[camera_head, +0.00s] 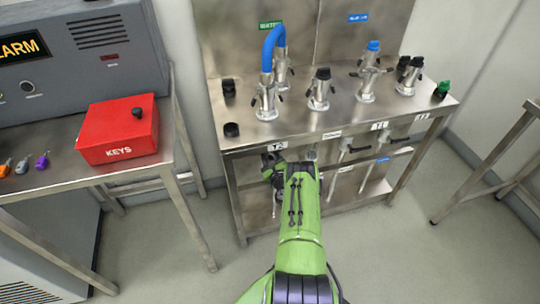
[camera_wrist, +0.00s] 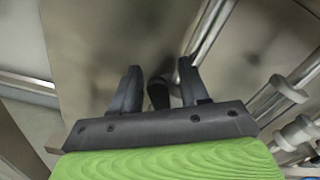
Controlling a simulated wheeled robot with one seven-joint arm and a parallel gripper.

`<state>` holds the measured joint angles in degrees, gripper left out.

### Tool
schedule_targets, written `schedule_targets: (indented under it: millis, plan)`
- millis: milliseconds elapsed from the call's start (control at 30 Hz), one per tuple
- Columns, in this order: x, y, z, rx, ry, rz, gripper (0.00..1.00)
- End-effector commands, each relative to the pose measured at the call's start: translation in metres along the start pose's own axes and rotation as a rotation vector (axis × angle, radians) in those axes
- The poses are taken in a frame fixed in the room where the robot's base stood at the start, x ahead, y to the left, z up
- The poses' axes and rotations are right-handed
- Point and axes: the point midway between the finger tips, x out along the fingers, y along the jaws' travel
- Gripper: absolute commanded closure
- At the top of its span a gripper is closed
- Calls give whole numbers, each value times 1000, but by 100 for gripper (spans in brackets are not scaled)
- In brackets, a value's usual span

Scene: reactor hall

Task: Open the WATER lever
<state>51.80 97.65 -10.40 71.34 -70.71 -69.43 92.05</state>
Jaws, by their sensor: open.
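A green sign (camera_head: 270,25), apparently reading WATER, is on the back panel of the steel bench (camera_head: 240,147). Under the bench top are pipes, and a dark lever handle (camera_head: 360,148) shows on one right of my arm. My gripper (camera_head: 271,168) is under the bench's front left edge, partly hidden by my green arm. In the wrist view my gripper (camera_wrist: 158,78) is open, with a dark rounded handle end (camera_wrist: 158,93) between its fingers, apparently untouched. I cannot tell whether this is the WATER lever.
Taps and a blue hose (camera_head: 270,45) stand on the bench top. A red KEYS box (camera_head: 118,130) sits on the left table. In the wrist view, metal pipes (camera_wrist: 205,28) run close to the right finger. The floor (camera_head: 390,245) in front is clear.

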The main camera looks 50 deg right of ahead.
Motion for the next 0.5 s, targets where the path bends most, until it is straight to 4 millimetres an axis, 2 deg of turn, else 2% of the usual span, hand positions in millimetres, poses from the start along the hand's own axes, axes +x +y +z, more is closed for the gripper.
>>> schedule_targets:
  millis: [167, 500]
  plan:
    - [-7, -1, 1, 0, 2, 1, 55]
    - [-50, -4, 6, 2, 3, 1, 55]
